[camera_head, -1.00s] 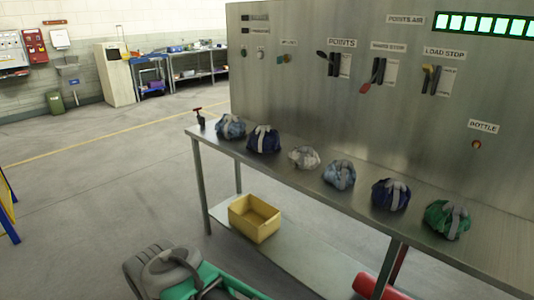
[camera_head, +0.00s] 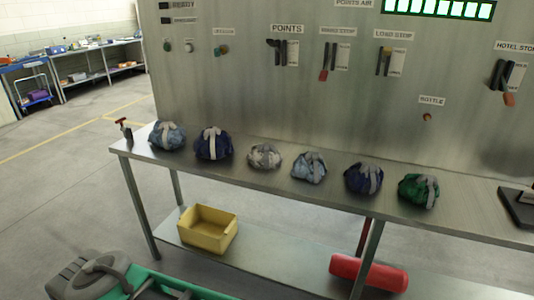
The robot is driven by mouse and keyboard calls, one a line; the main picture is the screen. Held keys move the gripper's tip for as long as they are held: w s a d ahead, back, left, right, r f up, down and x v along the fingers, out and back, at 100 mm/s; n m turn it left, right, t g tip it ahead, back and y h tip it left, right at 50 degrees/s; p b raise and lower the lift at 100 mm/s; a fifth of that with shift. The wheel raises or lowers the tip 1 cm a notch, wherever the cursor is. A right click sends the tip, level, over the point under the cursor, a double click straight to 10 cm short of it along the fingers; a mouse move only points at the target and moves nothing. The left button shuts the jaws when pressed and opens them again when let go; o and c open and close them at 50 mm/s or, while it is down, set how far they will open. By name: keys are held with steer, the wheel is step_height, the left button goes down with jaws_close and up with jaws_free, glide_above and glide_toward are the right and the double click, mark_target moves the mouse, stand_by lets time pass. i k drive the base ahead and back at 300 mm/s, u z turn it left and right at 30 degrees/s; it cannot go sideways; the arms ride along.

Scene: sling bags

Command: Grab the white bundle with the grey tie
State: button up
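The white bundle with the grey tie (camera_head: 265,157) sits on the steel bench top (camera_head: 290,188), third from the left in a row of bundles. It is whitish-grey and smaller than its neighbours. A dark blue bundle with a light tie (camera_head: 213,145) stands to its left, and a light blue bundle (camera_head: 309,168) to its right. There are gaps between them. My gripper does not show; only grey and green parts of my own body show at the bottom left, well apart from the bundles.
Also on the bench are a blue bundle (camera_head: 167,136), another dark blue bundle (camera_head: 364,178), a green bundle (camera_head: 418,191) and a small red-handled item (camera_head: 125,132). A steel panel with levers (camera_head: 270,100) rises behind. A yellow bin (camera_head: 207,230) and a red cylinder (camera_head: 368,273) are on the lower shelf.

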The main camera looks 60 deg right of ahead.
mark_target(265, 156)
steer(key=z, duration=0.6)
steer(key=i, duration=0.85)
steer(key=z, duration=0.65)
steer(key=i, duration=0.5)
